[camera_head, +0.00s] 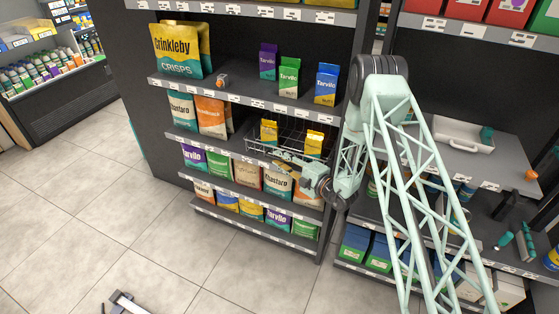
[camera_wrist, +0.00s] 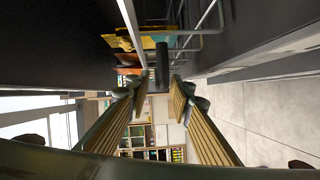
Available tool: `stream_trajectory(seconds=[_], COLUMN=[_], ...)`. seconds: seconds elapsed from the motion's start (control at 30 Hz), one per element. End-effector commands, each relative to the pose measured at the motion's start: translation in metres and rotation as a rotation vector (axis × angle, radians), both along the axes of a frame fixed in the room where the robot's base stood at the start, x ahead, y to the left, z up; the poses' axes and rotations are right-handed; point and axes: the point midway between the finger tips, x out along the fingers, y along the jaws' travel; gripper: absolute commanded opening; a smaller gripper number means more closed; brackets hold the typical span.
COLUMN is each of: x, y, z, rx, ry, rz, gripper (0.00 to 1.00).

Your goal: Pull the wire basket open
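The wire basket (camera_head: 289,130) sits on the middle shelf, with small yellow packs (camera_head: 314,143) in it. Its thin metal wires (camera_wrist: 130,22) run along the top of the wrist view. A dark cylindrical handle (camera_wrist: 162,66) shows there, just beyond my fingertips and in line with the gap between them. My gripper (camera_head: 282,156) is at the basket's front, near the shelf edge. In the wrist view my gripper (camera_wrist: 160,90) is open, with ribbed fingers apart and nothing clearly held. I cannot tell whether the handle lies between the tips.
Bags stand left of the basket, such as an orange one (camera_head: 211,116). More bags fill the shelf below (camera_head: 248,175). Tarvlo boxes (camera_head: 289,77) stand above. Another shelf unit with a white tray (camera_head: 463,135) is at right. The tiled floor (camera_head: 110,205) is open at left.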

Motion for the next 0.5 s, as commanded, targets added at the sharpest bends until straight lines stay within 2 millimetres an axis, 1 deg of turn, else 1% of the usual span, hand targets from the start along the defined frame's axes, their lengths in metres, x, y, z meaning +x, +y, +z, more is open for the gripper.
stream_trajectory(seconds=[0.3, 0.5], x=[0.0003, 0.0002], y=[0.0008, 0.0009], z=[-0.0001, -0.0001], rx=[0.0, 0.0], ry=[0.0, 0.0], rz=[0.0, 0.001], gripper=[0.19, 0.01])
